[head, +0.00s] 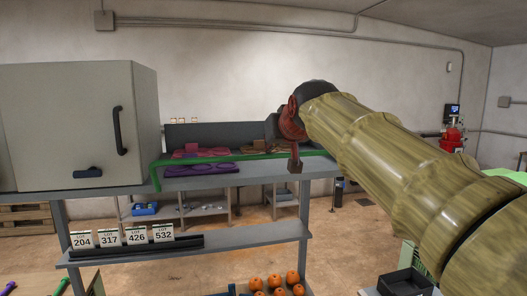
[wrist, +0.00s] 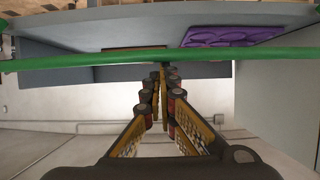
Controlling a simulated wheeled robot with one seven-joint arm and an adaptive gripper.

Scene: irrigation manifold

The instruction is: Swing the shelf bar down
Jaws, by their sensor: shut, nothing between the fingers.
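The shelf bar (head: 232,157) is a green rod along the front of the upper shelf, with a short end piece bent down at its left. In the wrist view the bar (wrist: 80,60) runs across the whole width, just beyond my fingertips. My gripper (head: 295,166) points down at the right part of the bar in the head view. Its fingers are shut with nothing between them; the tips (wrist: 160,72) come together close to the bar. I cannot tell whether they touch it. My gripper hides a small part of the bar in the head view.
Purple trays (head: 201,170) lie on the shelf around the bar. A grey cabinet (head: 70,125) with a black handle stands at the left. A lower rail (head: 270,232) holds number cards (head: 136,236). Orange fruits (head: 274,281) sit below. The floor behind is partly clear.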

